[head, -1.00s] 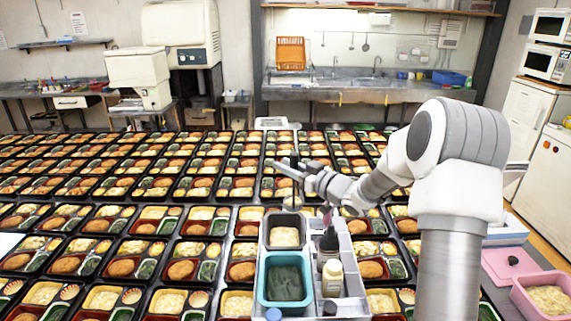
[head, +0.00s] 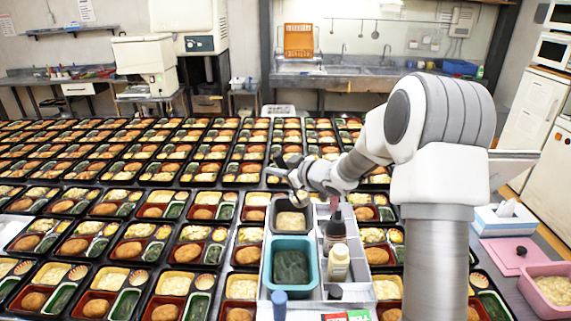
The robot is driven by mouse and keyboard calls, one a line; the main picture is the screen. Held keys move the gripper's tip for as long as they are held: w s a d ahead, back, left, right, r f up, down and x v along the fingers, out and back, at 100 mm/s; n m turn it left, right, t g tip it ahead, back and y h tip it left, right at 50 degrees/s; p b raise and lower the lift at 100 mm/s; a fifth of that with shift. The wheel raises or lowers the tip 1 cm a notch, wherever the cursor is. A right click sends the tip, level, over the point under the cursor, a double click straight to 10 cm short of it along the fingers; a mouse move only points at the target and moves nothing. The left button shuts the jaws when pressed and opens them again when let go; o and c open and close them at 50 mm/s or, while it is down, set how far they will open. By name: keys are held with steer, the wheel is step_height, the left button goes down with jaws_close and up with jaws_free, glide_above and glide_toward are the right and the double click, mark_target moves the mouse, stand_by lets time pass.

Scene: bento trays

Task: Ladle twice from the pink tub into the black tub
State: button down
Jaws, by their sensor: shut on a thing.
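The pink tub (head: 522,292) stands at the lower right edge, partly cut off, with pale food in it. The black tub (head: 291,235) sits at the far end of the grey caddy in the middle, also with pale food in it. My gripper (head: 282,172) is above the far side of the black tub, shut on a dark, thin handle that looks like the ladle's (head: 293,160). The ladle's bowl is too small and too hidden to make out, so I cannot tell whether it holds food.
A teal tub (head: 266,270) with dark green contents sits in front of the black tub. Two bottles (head: 337,264) stand beside it in the caddy. Rows of filled bento trays (head: 150,275) surround the caddy. A tissue box (head: 507,220) and pink board (head: 490,253) lie at right.

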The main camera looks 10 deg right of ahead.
steer(key=w+a+f+n+g+h+b, duration=0.1)
steer(key=a+f+n+h+b, duration=0.3)
steer(key=f, duration=0.5)
steer(key=shift+a+g+h+b, duration=0.75)
steer(key=shift+a+g+h, duration=0.15)
steer(key=shift+h, duration=0.4)
steer(key=shift+w+r, duration=0.1)
stand_by(0.5)
step_height(320, 180, up, 6)
steer(key=p, duration=0.5)
steer(key=shift+p, duration=0.3)
steer(key=shift+a, duration=0.25)
